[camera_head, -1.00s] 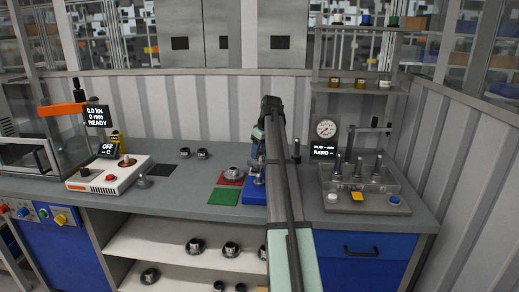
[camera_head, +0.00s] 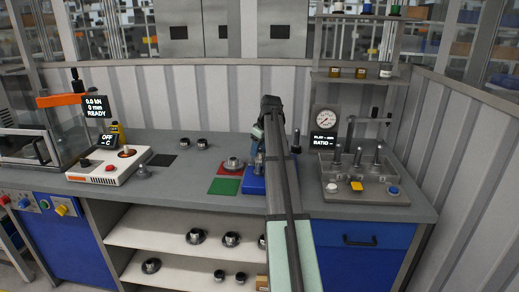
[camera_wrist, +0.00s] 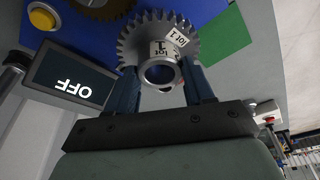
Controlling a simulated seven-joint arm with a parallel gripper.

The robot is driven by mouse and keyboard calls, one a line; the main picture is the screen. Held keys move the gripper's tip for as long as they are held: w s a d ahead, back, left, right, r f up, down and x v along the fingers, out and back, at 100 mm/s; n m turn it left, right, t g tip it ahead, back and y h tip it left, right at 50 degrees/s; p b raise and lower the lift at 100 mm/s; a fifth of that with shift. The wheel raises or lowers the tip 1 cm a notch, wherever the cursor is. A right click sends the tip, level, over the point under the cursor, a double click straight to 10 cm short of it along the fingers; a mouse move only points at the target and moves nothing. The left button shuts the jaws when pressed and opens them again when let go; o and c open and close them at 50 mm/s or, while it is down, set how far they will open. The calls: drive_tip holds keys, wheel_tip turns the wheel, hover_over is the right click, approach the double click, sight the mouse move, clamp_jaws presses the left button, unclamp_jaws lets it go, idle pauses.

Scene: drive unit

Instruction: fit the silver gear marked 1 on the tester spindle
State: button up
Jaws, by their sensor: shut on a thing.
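My gripper (camera_wrist: 161,72) is shut on the silver gear (camera_wrist: 140,38), whose labels read "lot 1" and "1". The gear's teeth face away from the palm and its round hub, with an open bore, lies between the fingers. In the head view my arm hides the gear and most of the gripper, near the blue unit (camera_head: 253,186). The tester (camera_head: 345,187) stands apart to the right on the bench, with upright spindles (camera_head: 357,160) on its top and a display (camera_head: 324,141) and dial gauge behind. I cannot tell which spindle takes the gear.
Beside the blue unit lie a green mat (camera_head: 224,186) and a red mat with a metal part (camera_head: 233,163). The wrist view shows an "OFF" display (camera_wrist: 75,80) and a brass gear (camera_wrist: 100,8) close by. Bench space between blue unit and tester is partly hidden by my arm.

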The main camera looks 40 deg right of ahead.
sight(259, 158)
drive_tip(key=shift+f, duration=1.65)
drive_tip(key=shift+f, duration=0.35)
drive_tip(key=shift+f, duration=0.55)
drive_tip(key=o, duration=1.1)
drive_tip(key=shift+c, duration=0.2)
drive_tip(key=shift+r, duration=0.1)
drive_tip(key=shift+r, duration=3.35)
drive_tip(key=shift+r, duration=0.1)
